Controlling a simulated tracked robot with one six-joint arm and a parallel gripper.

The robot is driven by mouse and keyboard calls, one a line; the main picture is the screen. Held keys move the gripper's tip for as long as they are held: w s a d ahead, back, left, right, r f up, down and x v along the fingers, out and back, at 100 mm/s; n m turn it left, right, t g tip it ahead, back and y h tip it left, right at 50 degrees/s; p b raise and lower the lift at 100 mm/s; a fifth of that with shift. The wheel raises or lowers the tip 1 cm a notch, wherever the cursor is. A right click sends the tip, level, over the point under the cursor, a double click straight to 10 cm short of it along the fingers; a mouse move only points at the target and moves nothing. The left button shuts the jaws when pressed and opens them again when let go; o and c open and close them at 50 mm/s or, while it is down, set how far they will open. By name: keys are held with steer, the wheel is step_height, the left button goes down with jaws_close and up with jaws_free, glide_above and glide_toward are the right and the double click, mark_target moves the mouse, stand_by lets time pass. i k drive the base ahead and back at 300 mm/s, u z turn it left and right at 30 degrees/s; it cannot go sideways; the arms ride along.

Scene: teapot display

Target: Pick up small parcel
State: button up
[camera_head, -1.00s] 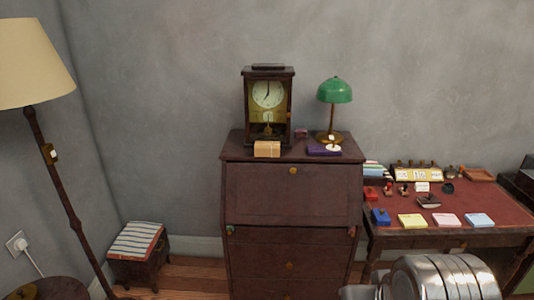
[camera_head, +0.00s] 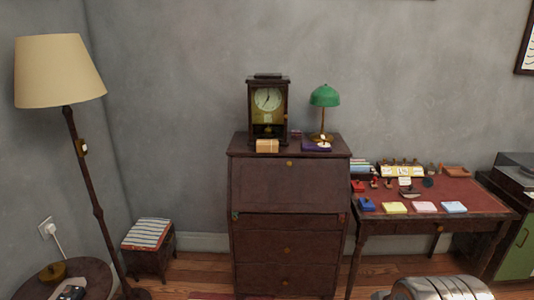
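The small parcel (camera_head: 267,146) is a tan, box-shaped packet. It lies on the top of the dark wooden bureau (camera_head: 290,188), near its front edge and in front of the mantel clock (camera_head: 268,108). Nothing touches it from above. A rounded, shiny metal part of my own arm shows at the bottom right of the picture, well away from the parcel. My gripper's fingers are not in view.
A green lamp (camera_head: 325,97) and a purple item (camera_head: 316,147) stand right of the parcel. A desk (camera_head: 465,191) with stationery is at right. A floor lamp (camera_head: 60,70), striped stool (camera_head: 147,235) and round table (camera_head: 95,271) are at left. Some floor before the bureau is clear.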

mark_target(271, 146)
steer(key=k, duration=0.45)
steer(key=u, duration=0.55)
steer(key=i, duration=1.15)
steer(key=u, duration=0.45)
steer(key=i, duration=1.75)
steer(key=z, duration=0.55)
